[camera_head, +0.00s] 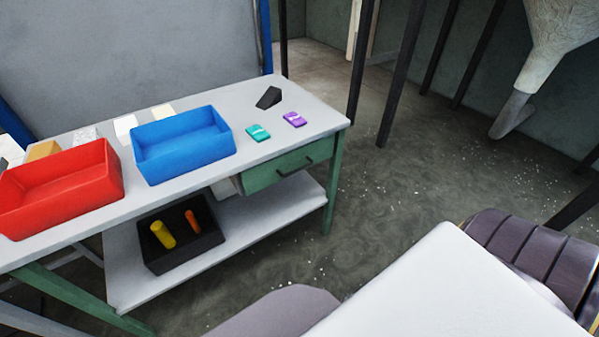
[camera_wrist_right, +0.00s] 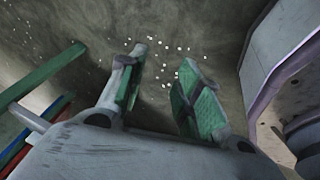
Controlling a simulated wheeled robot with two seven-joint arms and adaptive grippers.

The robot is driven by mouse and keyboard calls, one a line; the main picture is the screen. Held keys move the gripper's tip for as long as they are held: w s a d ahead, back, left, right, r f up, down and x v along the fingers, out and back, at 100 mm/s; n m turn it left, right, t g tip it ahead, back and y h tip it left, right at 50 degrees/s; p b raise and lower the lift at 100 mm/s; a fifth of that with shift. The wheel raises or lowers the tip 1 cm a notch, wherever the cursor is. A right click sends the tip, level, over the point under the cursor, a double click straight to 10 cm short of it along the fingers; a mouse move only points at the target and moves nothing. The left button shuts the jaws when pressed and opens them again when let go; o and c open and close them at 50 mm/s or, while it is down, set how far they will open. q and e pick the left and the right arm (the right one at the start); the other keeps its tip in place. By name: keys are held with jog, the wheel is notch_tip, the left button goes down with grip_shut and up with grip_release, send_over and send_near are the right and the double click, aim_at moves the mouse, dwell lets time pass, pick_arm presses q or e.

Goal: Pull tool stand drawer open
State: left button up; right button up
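The tool stand (camera_head: 80,217) is a table with a grey top, green legs and a lower shelf, at the left of the head view. Its green drawer (camera_head: 262,177) is under the right end of the top and looks shut, with a dark bar handle (camera_head: 295,169) on its front. My right gripper (camera_wrist_right: 165,75) shows in the right wrist view with its two green-padded fingers apart and nothing between them. It points at the speckled floor, away from the drawer. My left gripper is in neither view.
A red bin (camera_head: 62,188) and a blue bin (camera_head: 183,146) stand on the top, with a teal item (camera_head: 258,133), a purple item (camera_head: 294,119) and a black wedge (camera_head: 268,98). A black tray (camera_head: 181,248) sits on the shelf.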

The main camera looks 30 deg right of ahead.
jog(key=w+d+r+n+t+h+b, duration=0.1)
jog(key=w+d+r+n+t+b, duration=0.3)
jog(key=w+r, duration=0.65)
jog(key=w+d+r+n+t, duration=0.2)
jog(key=w+d+r, duration=0.3)
jog(key=w+r, duration=0.6)
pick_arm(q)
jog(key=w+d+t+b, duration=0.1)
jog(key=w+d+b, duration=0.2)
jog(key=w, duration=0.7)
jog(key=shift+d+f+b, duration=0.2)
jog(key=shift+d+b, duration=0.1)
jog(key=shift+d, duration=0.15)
pick_arm(e)
jog(key=w+a+r+n+t, duration=0.1)
jog(key=w+r+n, duration=0.1)
jog(key=r, duration=0.7)
jog(key=w+a+r+n+t+y, duration=0.1)
jog(key=w+a+r+n+t, duration=0.1)
jog(key=r, duration=0.6)
jog(key=w+a+r+n+t+y, duration=0.1)
jog(key=a+r+n+t, duration=0.1)
jog(key=r, duration=0.7)
jog(key=shift+w+r+n, duration=0.3)
jog(key=shift+w+n, duration=0.1)
jog(key=shift+n, duration=0.4)
